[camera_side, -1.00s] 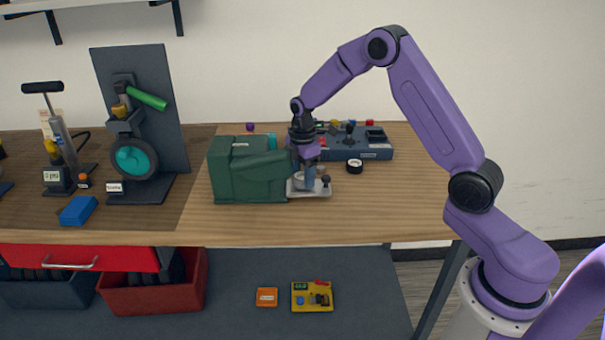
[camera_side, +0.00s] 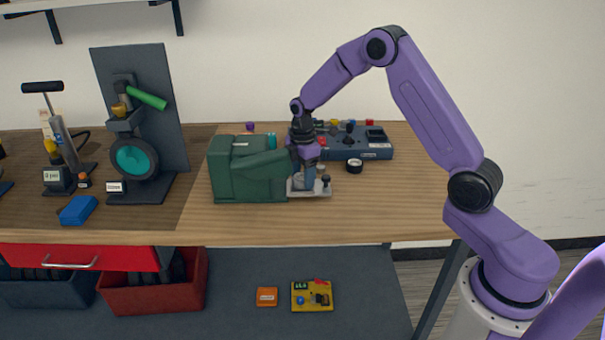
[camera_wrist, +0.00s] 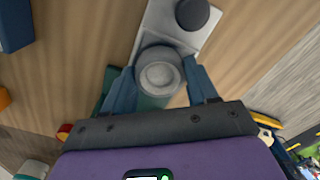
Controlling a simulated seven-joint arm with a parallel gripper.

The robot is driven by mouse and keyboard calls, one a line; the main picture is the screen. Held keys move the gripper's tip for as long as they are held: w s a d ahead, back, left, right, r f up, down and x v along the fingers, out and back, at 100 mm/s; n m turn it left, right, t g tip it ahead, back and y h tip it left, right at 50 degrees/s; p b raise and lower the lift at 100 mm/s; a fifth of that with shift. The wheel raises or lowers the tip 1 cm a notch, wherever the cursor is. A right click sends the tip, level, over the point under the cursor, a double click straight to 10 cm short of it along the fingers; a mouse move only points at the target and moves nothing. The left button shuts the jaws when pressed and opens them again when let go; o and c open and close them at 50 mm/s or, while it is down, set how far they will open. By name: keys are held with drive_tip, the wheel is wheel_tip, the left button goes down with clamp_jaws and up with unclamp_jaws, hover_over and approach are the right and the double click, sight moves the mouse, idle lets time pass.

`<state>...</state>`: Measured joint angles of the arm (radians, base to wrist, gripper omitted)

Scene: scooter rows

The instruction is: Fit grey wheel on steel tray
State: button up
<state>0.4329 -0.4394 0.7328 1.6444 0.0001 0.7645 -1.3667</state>
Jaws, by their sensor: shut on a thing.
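The grey wheel (camera_wrist: 158,76) sits between the two blue fingers of my gripper (camera_wrist: 158,70) in the wrist view, and the gripper is shut on it. The steel tray (camera_wrist: 162,15) lies directly under the wheel and reaches away past it, with a black round knob (camera_wrist: 192,13) on its far part. In the side view my gripper (camera_side: 307,185) is low over the tray (camera_side: 321,193), right of the green housing. The wheel is mostly hidden there by the fingers and housing. I cannot tell whether the wheel touches the tray.
A green housing (camera_side: 240,180) stands close on the left of the tray. A dark blue parts rack (camera_side: 372,150) is behind, with a black-and-white wheel (camera_side: 354,166) in front of it. A stand with a teal-hubbed wheel (camera_side: 135,160) is at left. The bench's right front is clear.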

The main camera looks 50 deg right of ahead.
drive_tip(key=shift+f, duration=0.3)
drive_tip(key=o, duration=1.4)
drive_tip(key=shift+r, duration=0.1)
drive_tip(key=shift+r, duration=2.95)
